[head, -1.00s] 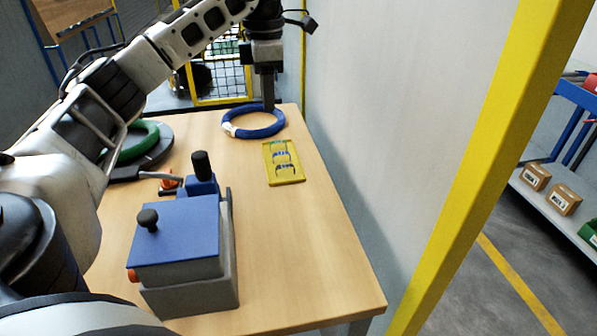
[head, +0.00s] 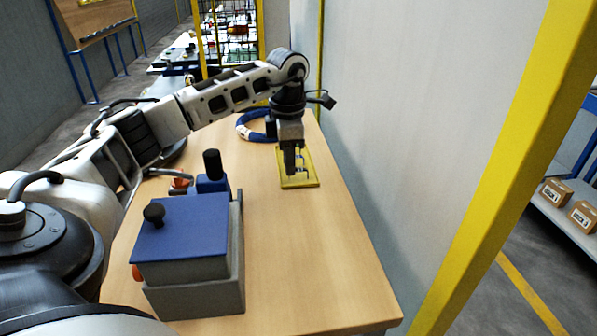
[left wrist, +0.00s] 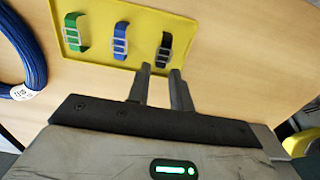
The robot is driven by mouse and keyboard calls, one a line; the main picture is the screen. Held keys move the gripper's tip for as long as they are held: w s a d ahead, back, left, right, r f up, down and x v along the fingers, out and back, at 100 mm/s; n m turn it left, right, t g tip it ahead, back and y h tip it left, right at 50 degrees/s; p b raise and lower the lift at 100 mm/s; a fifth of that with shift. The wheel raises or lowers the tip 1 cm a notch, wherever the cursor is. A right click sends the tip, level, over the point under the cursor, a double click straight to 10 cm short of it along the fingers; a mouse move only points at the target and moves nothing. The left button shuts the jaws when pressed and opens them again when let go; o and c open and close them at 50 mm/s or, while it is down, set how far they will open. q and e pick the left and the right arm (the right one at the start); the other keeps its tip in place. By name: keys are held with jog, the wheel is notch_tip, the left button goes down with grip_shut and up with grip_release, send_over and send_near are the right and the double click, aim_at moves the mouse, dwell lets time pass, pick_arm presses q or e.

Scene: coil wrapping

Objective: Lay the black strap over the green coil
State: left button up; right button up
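The black strap (left wrist: 164,48) lies on the yellow tray (left wrist: 185,28), right of a blue and a green strap in the left wrist view. My left gripper (left wrist: 160,70) is open and empty, its two fingertips apart just short of the black strap. In the head view my left gripper (head: 294,168) points down over the yellow tray (head: 311,182) and hides most of the straps. The green coil is not visible now; my left arm covers its place, and only part of the dark round plate under it (head: 176,154) shows. My right gripper is not in view.
A blue coil (head: 246,128) with a white label lies behind the tray, beside my gripper. A grey and blue machine (head: 190,240) with black knobs stands at the front left of the table. A wall runs along the right side. The front right tabletop (head: 300,260) is clear.

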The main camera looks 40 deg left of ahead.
pick_arm(q)
notch_tip(320, 180, down, 2)
jog(key=shift+f, duration=0.1)
grip_shut()
jog(key=shift+r, duration=0.25)
